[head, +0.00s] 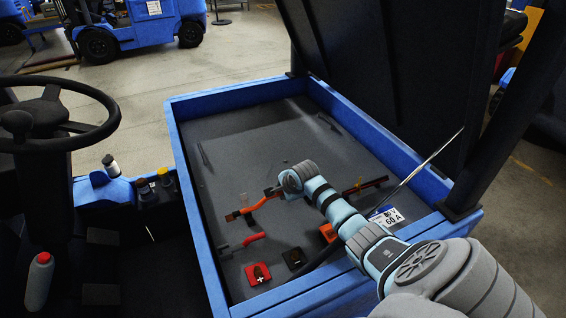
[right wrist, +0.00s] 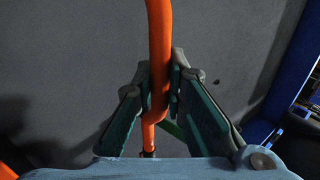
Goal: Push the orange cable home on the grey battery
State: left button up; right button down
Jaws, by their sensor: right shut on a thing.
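The grey battery (head: 225,150) is the broad dark grey top inside the blue frame in the head view. The orange cable (head: 246,210) lies over its left-middle part, with a dark end toward the left. My right gripper (head: 273,191) is shut on this cable. In the right wrist view, the orange cable (right wrist: 158,40) runs down between both fingers of the gripper (right wrist: 160,88) and has a dark part at its lower end. An orange connector block (head: 328,232) is partly behind my right arm. Whether the cable touches any connector cannot be told. My left gripper is not in view.
A red plus-marked block (head: 257,274), a black block (head: 293,259) and a short red cable (head: 253,239) are near the front. The raised dark lid (head: 385,70) and a thin metal rod (head: 432,157) stand at right. The battery's far left is mostly clear.

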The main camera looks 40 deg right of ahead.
jog(key=shift+d+r+p, duration=0.1)
jog(key=shift+p, duration=0.3)
jog(key=shift+f, duration=0.2)
jog(key=shift+f+b, duration=0.8)
jog(key=shift+f, duration=0.35)
jog(key=shift+r+p, duration=0.1)
jog(key=shift+p, duration=0.3)
jog(key=shift+f+b, duration=0.7)
jog(key=shift+f, duration=0.3)
